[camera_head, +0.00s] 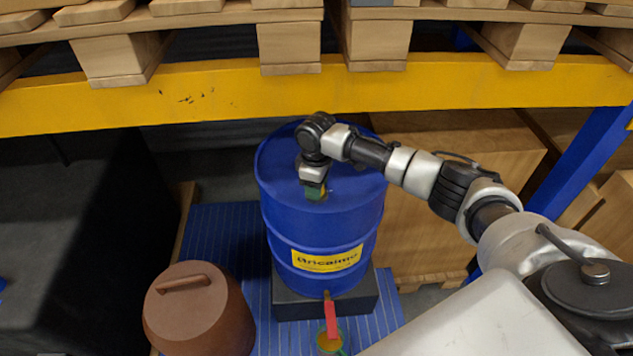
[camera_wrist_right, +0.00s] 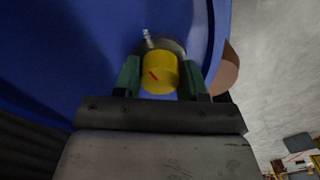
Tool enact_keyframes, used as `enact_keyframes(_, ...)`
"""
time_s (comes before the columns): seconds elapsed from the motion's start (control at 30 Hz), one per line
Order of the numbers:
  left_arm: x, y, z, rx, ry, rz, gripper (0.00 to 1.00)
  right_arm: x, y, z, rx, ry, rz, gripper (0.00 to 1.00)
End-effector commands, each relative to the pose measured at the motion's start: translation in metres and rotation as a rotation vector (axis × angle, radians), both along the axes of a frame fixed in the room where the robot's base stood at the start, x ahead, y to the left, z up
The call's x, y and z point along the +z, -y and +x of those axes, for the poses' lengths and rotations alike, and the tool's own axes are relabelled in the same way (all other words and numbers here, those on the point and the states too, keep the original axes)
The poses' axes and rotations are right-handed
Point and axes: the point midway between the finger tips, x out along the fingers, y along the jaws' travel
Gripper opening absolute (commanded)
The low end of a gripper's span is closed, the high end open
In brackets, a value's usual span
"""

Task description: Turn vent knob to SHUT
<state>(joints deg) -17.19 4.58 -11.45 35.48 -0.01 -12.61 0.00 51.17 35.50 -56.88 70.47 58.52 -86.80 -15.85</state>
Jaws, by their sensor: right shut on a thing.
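The vent knob (camera_wrist_right: 160,73) is yellow and round with a red pointer mark, seen in the right wrist view on top of a blue drum (camera_wrist_right: 60,60). In that view the mark slants from upper left to lower right. A small metal fitting shows beside the knob, and I cannot read any SHUT label. My right gripper (camera_wrist_right: 160,80) is shut on the knob, a green finger on each side. In the head view the right gripper (camera_head: 315,192) points down onto the top of the drum (camera_head: 320,230) and mostly hides the knob. My left gripper is not in view.
A yellow rack beam (camera_head: 230,95) with wooden pallets above runs behind the drum. Cardboard boxes (camera_head: 430,230) stand to its right. A brown lidded pot (camera_head: 195,310) stands at lower left. A tap with a red lever (camera_head: 330,318) is at the drum's foot.

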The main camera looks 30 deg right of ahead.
Motion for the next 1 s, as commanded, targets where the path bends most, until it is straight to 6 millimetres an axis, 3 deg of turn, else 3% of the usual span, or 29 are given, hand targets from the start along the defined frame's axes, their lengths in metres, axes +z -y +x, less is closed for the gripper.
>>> enact_keyframes(0.4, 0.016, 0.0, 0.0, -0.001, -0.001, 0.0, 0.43, 0.003, 0.0, 0.001, 0.39, 0.003, 0.001, 0.18)
enact_keyframes(1.0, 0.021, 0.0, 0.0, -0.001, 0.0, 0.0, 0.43, 0.002, -0.001, 0.001, 0.959, 0.005, 0.001, 0.18)
